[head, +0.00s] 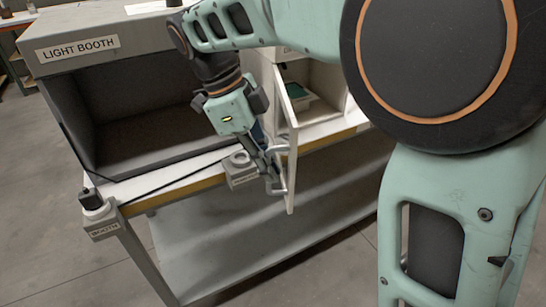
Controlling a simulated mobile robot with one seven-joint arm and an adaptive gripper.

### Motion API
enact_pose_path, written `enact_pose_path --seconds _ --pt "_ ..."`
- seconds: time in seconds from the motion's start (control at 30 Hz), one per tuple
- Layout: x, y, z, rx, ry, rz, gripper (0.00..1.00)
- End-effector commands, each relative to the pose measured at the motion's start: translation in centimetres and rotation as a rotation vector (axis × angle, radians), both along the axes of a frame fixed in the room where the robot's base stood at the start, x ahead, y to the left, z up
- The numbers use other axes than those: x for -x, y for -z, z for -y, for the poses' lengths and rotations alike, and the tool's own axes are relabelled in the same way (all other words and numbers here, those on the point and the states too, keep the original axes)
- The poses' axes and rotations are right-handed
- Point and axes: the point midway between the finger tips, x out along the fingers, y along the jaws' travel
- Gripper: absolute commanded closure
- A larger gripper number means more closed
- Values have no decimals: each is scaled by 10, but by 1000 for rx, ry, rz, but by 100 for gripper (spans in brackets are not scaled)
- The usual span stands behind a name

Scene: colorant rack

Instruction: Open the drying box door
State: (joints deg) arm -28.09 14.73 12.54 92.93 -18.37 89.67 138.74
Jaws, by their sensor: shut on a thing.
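The drying box (328,128) is a pale box on the bench, right of the light booth. Its white door (292,170) stands swung out toward me, seen nearly edge-on, and the inside of the box shows. A grey bar handle (281,187) is on the door's left-hand face. My gripper (273,172) reaches down from above on that side and is shut on the handle. The fingertips are small and partly hidden against the handle.
The light booth (75,52) stands open-fronted at left. A small grey labelled block (240,179) sits at the bench edge beside my gripper. A knob post (96,206) stands at the left bench corner. A green-and-white item (298,97) lies inside the box. A lower shelf (215,262) is bare.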

Motion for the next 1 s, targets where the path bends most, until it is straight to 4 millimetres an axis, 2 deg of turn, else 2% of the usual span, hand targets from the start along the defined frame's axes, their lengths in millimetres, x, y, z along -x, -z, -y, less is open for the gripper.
enact_pose_path --seconds 0.07,0.1,0.27,0.53,0.67,1.0 --pt "0 0 0 -1 -1 0 100" --pt "0 0 0 -1 -1 0 91" --pt "0 0 0 -1 -1 0 74" --pt "0 0 0 -1 0 0 74" --pt "-1 -8 -3 -2 0 1 74" --pt "-3 -61 -27 -3 -3 1 74"
